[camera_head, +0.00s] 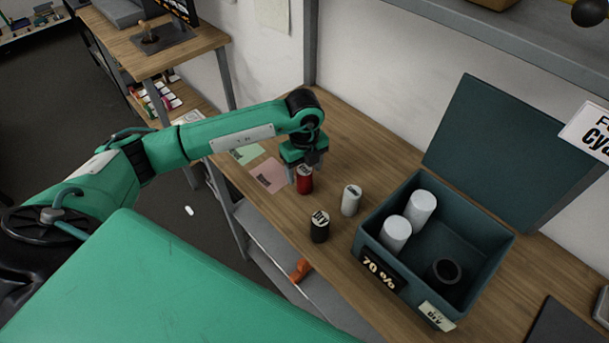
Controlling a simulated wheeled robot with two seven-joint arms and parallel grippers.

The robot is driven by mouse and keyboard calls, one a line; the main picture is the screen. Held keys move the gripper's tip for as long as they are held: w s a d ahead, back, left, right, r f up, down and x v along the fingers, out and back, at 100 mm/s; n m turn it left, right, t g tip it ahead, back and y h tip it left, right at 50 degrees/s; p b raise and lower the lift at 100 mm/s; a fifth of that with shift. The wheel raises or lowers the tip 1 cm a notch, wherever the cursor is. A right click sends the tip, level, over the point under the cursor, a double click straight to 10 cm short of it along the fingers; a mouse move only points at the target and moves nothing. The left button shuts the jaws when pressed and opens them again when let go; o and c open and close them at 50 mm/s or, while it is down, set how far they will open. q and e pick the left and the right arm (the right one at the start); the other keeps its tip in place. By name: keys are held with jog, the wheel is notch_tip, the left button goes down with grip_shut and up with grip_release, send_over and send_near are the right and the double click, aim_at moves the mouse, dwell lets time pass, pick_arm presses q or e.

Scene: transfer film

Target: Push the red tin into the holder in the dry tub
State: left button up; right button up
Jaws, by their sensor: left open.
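The red tin (304,182) stands upright on the wooden bench near the pink sheet. My left gripper (303,172) points down right at the red tin, its fingers around or beside the tin's top; it is open. The dry tub (399,268) is a dark teal open box on the right, with a "70 %" label and a "DRY" label on its front. A dark round holder (444,272) sits inside it at the front right, and its opening looks empty. My right gripper is not in view.
A white tin (351,200) and a black tin (320,227) stand between the red tin and the tub. Two white cylinders (396,233) stand inside the tub on its left. A teal lid panel (498,150) stands behind it. Pink paper (269,175) lies left of the red tin.

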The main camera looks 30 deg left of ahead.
pick_arm(q)
notch_tip(320, 180, down, 2)
jog(key=shift+f+p, duration=0.1)
jog(key=shift+p, duration=0.3)
jog(key=shift+f, duration=0.4)
jog(key=c, duration=1.1)
jog(key=shift+c, duration=0.3)
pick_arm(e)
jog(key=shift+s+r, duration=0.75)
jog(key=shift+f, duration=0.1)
